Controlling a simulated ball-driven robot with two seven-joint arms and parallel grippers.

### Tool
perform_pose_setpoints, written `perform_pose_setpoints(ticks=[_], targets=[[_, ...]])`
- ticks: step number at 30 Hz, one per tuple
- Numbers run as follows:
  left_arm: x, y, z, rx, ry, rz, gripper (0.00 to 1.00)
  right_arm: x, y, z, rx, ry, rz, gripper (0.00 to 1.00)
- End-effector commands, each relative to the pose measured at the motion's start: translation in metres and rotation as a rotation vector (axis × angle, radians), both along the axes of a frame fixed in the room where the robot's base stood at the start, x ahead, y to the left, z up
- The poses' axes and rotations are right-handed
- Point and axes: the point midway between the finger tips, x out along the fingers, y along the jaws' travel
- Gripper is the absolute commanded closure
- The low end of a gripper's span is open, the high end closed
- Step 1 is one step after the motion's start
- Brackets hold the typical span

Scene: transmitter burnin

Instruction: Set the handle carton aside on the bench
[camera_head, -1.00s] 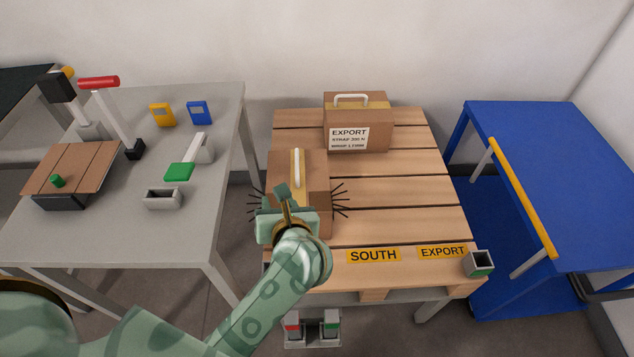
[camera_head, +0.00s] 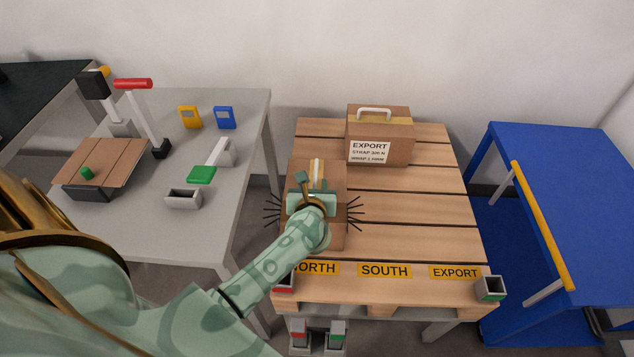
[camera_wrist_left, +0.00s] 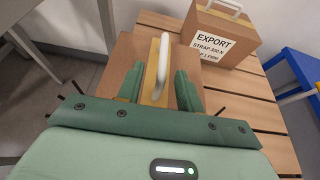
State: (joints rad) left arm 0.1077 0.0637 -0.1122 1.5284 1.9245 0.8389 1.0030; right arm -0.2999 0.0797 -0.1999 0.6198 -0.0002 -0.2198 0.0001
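A brown carton (camera_head: 332,172) with a yellow band and a white handle (camera_head: 317,170) on top stands on the left part of the wooden pallet top. My left gripper (camera_head: 314,190) is over this carton and hides part of it. In the left wrist view the gripper (camera_wrist_left: 158,82) is open, with a finger on each side of the white handle (camera_wrist_left: 163,62); I see gaps beside the handle. A second handled carton (camera_head: 394,122), labelled EXPORT, stands farther back on the pallet top. My right gripper is not in view.
The grey bench (camera_head: 228,105) on the left holds a brown-topped block (camera_head: 105,160), a red-handled tool (camera_head: 133,84), yellow and blue devices and a grey holder (camera_head: 183,198). Its front part is bare. The pallet top (camera_head: 410,215) is clear on the right; a blue cart (camera_head: 570,180) stands beyond.

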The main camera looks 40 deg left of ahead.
Motion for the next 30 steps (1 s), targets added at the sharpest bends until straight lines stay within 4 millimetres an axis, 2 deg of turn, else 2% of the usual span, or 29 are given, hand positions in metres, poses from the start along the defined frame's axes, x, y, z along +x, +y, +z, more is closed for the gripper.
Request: perform_pose_setpoints(ticks=[12,20,21,24,30], targets=[[0.043,0.023,-0.021,0.0,0.001,0.0,0.64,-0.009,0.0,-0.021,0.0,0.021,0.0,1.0],[0.045,0.025,-0.02,-0.001,0.0,0.0,0.64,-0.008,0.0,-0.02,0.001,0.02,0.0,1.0],[0.045,0.025,-0.02,-0.001,0.0,0.0,0.75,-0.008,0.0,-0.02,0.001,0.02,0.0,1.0],[0.045,0.025,-0.02,-0.001,0.0,0.0,1.0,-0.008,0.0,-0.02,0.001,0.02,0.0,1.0],[0.045,0.024,-0.02,0.0,0.0,0.0,1.0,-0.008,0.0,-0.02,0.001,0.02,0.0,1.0]])
